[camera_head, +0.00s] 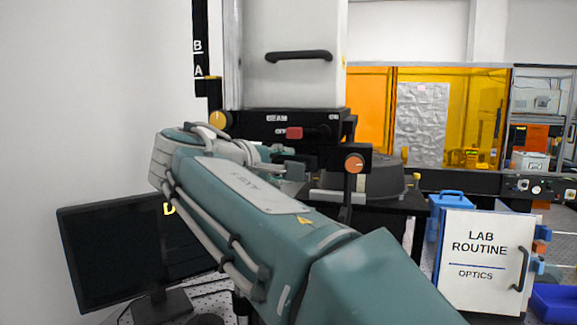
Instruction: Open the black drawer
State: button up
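My teal arm reaches from the lower right toward the black unit under a white housing. My gripper (289,166) is at the far end of the arm, mostly hidden behind the wrist, in front of the lower part of that unit. Whether its fingers are open or shut does not show. The black unit (250,121) carries the words BEAM, ON and OFF and a red lever (294,133). No front that I can clearly identify as the black drawer shows; a black block (333,156) sits under the unit, partly covered by my arm. Contact cannot be told.
An orange knob (354,163) on a dark stem stands right of my gripper, before a round black base (385,180). A yellow knob (219,119) is at left. A monitor (110,250) stands lower left. A white LAB ROUTINE cabinet (484,290) is at right.

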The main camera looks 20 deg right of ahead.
jog(key=shift+w+d+f, duration=0.15)
jog(key=shift+w+d, duration=0.25)
jog(key=shift+d, duration=0.15)
grip_shut()
jog(key=shift+s, duration=0.1)
